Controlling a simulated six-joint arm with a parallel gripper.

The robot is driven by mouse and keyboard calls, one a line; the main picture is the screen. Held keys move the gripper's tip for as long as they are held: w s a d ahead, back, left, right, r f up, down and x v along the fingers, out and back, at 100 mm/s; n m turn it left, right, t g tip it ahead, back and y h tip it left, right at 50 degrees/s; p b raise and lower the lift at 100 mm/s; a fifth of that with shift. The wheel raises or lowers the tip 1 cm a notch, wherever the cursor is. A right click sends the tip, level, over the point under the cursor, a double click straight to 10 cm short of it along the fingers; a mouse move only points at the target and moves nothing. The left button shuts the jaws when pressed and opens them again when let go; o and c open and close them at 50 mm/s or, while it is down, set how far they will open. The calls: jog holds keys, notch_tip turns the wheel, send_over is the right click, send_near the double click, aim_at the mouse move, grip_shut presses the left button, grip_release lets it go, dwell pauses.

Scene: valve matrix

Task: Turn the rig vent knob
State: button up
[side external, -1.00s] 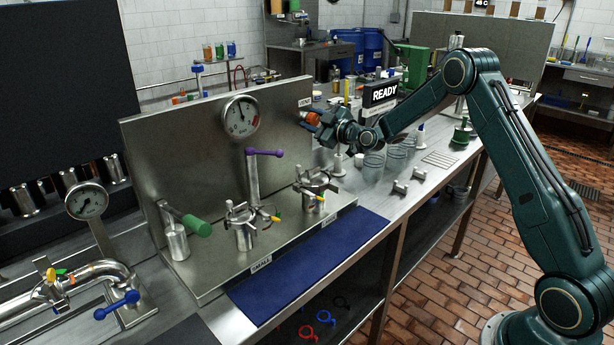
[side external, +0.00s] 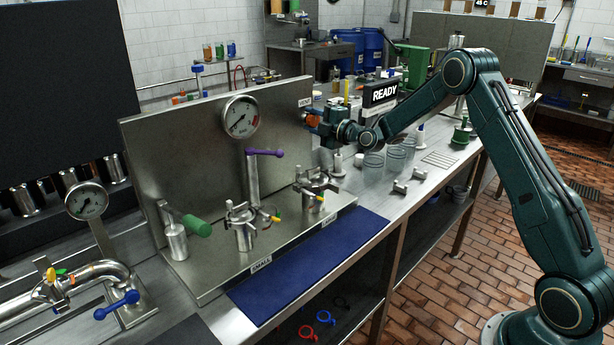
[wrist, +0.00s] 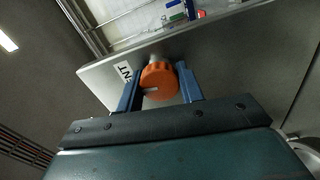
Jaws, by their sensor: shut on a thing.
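The rig vent knob is an orange ribbed knob (wrist: 159,82) on the steel back panel (side external: 180,150), beside a label ending in "NT" in the wrist view. In the side view the orange knob (side external: 311,121) shows at the panel's right end, partly hidden by my gripper. My gripper (wrist: 160,88) is shut on the knob, with one blue finger on each side of it. It also shows in the side view (side external: 318,121). The round gauge (side external: 240,117) on the panel has its needle pointing to the lower left.
A purple-handled lever (side external: 264,153), a green-handled valve (side external: 196,226) and clamped steel fittings (side external: 241,229) stand in front of the panel. Glass jars (side external: 374,163) and a READY display (side external: 384,93) are on the bench to the right. The blue mat (side external: 305,265) is bare.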

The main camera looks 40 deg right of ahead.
dwell(0.4)
jog(key=o, duration=1)
jog(key=shift+s, duration=0.1)
jog(key=s, duration=1.3)
jog(key=shift+s, duration=0.35)
jog(key=shift+a, duration=0.1)
